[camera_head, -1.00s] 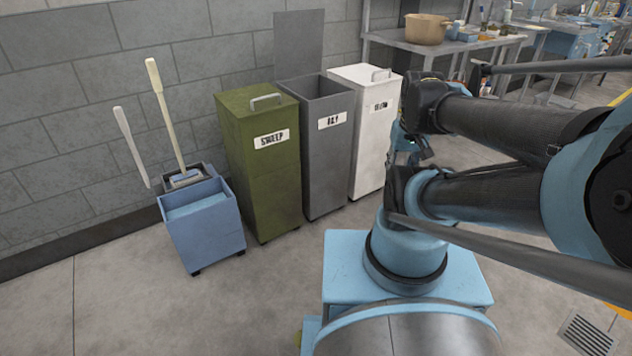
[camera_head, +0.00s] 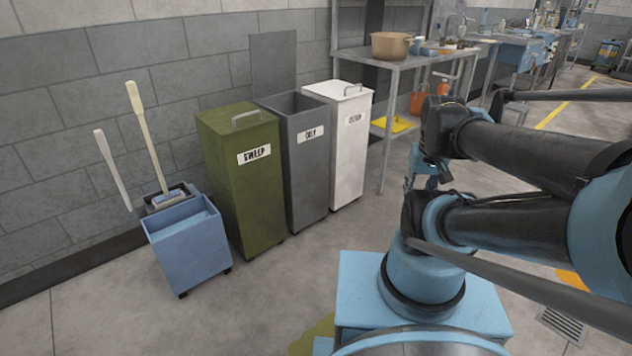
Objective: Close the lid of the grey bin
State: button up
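The grey bin (camera_head: 305,178) stands against the wall between a green bin and a white bin. Its label reads "OILY". Its lid (camera_head: 274,66) stands upright at the back, raised against the wall, so the bin's top is open. My gripper (camera_head: 410,182) is partly visible right of the bins, mostly hidden behind my own arm. It is apart from the grey bin and its lid. I cannot make out its fingers.
A green bin (camera_head: 243,190) marked "SWEEP" and a white bin (camera_head: 346,150) flank the grey bin, both with closed lids and handles. A blue mop bucket (camera_head: 188,250) stands at left. A metal table (camera_head: 362,57) with a pot (camera_head: 391,45) is behind. Floor in front is clear.

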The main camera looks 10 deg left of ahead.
aim_at(274, 54)
jog(key=z, duration=0.05)
jog(key=i, duration=1)
jog(key=z, duration=0.05)
